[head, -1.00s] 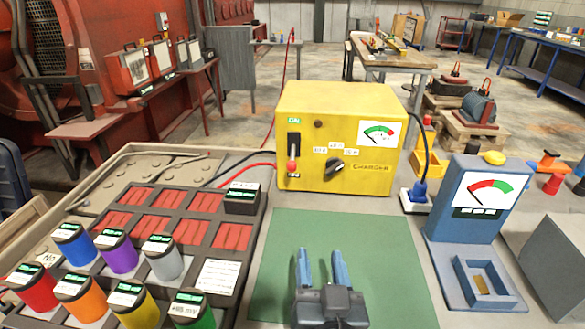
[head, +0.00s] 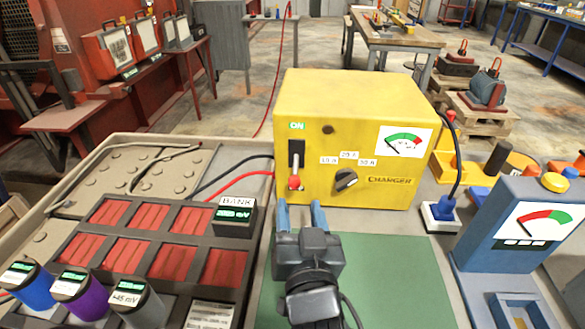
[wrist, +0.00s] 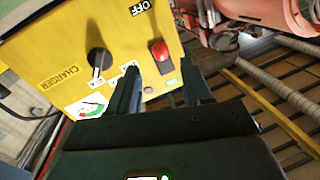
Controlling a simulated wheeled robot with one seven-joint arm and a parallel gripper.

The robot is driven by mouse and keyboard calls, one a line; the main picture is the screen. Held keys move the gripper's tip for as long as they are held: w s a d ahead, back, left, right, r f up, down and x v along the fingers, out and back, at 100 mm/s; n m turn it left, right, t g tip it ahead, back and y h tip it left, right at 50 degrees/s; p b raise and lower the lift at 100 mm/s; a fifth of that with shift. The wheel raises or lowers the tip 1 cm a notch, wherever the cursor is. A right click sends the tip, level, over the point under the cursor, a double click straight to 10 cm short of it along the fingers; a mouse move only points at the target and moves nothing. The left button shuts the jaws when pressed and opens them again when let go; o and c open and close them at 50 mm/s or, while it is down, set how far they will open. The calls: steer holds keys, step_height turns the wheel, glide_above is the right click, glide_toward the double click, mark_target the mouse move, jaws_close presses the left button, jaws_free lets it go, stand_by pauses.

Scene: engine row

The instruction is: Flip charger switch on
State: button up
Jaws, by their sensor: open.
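The yellow charger (head: 352,130) stands at the back of the bench. On its front left is a switch, a light lever in a dark slot with a red knob (head: 294,183) at the lower end, away from the green ON label (head: 297,125). My gripper (head: 299,207) is open and empty in front of the charger, its blue fingers pointing at the switch from just below the knob. In the wrist view, which is upside down, the red knob (wrist: 158,50) shows between and beyond the fingertips, near the OFF label (wrist: 142,7). Contact is not visible.
A battery bank (head: 150,240) with red cells and coloured cylinders is at left. A blue meter (head: 530,222) stands at right, and a plug (head: 440,210) with a black cable is beside the charger. The green mat (head: 395,280) is clear right of my arm.

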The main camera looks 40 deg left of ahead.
mark_target(295, 187)
steer(key=shift+p+x, duration=0.3)
steer(key=shift+x, duration=3.65)
steer(key=shift+c, duration=0.4)
jaws_close()
